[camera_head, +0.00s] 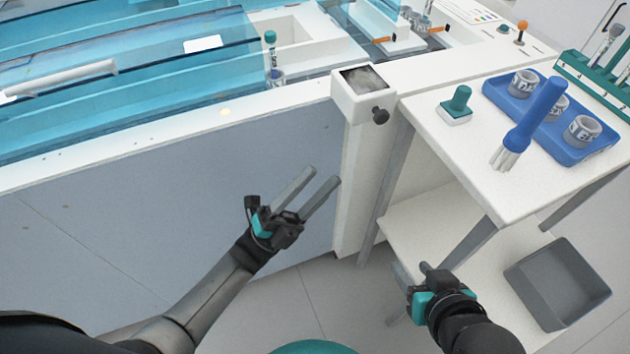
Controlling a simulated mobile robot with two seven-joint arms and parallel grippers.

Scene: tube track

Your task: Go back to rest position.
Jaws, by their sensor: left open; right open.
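My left gripper (322,177) is open and empty. Its two long grey fingers point up and to the right, in front of the grey side panel of the machine. My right gripper (400,277) is lower right of it, in front of the white cart's lower shelf. Its fingers are seen partly end-on and hold nothing that I can see. Both grippers are apart from the objects on the cart.
The white cart (450,150) stands at the right with a blue tray (497,90), a blue brush (535,115), a teal-handled stamp (457,103) and a teal tube rack (590,82). A grey bin (557,283) is below. The machine (150,150) fills the left. A capped tube (271,55) stands on it.

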